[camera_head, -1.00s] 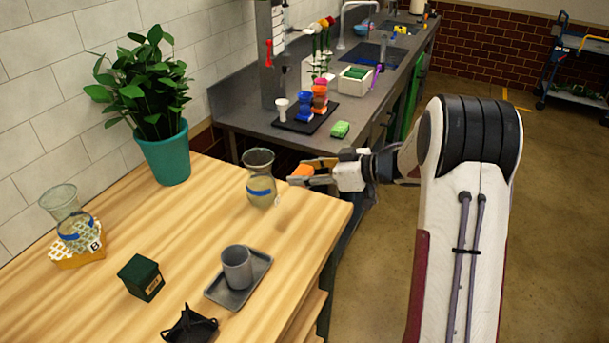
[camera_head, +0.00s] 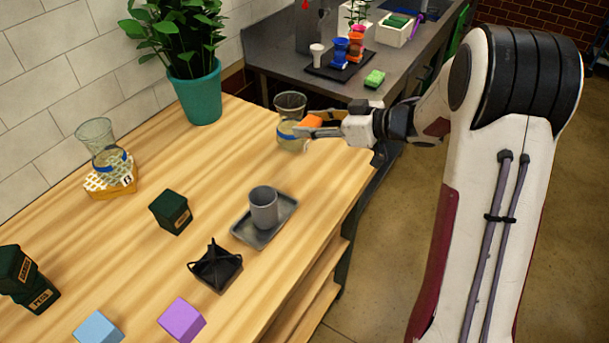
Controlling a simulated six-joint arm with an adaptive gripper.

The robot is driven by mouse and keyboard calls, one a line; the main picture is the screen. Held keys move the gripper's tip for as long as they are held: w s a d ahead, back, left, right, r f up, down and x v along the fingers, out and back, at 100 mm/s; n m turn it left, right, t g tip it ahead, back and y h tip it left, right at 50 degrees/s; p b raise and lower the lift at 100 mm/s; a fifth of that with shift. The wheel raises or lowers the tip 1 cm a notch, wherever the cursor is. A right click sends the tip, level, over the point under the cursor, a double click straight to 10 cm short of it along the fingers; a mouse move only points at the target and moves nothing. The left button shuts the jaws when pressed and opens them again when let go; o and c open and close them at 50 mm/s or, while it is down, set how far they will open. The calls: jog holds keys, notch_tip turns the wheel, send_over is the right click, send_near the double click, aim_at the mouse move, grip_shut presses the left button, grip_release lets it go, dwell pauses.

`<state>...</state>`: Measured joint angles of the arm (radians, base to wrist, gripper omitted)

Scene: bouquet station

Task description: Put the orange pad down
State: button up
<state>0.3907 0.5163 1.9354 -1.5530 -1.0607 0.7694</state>
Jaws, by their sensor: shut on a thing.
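The orange pad (camera_head: 311,121) is a small orange block between the fingers of my gripper (camera_head: 308,124). My gripper is shut on it and reaches in from the right, above the far right part of the wooden table (camera_head: 225,155). A glass vase (camera_head: 290,106) with a blue band stands just left of the gripper. The pad overlaps the vase's right side in the view, and I cannot tell whether they touch. The fingers hide part of the pad.
A grey cup (camera_head: 264,206) stands on a grey tray (camera_head: 257,237). Around it are a dark green box (camera_head: 171,212), a black holder (camera_head: 215,266), a purple block (camera_head: 182,319) and a blue block (camera_head: 98,328). Another glass vase (camera_head: 102,146) and a potted plant (camera_head: 199,95) stand left.

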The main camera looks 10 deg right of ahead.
jog(key=s, duration=0.1)
jog(key=s+a+f, duration=0.1)
jog(key=s+a, duration=0.1)
jog(key=shift+s+a+f, duration=0.1)
jog(key=shift+s+f, duration=0.05)
jog(key=shift+f, duration=0.25)
send_over(305, 178)
jog(key=shift+f, duration=3.15)
jog(key=shift+f, duration=1.85)
jog(key=shift+f, duration=0.15)
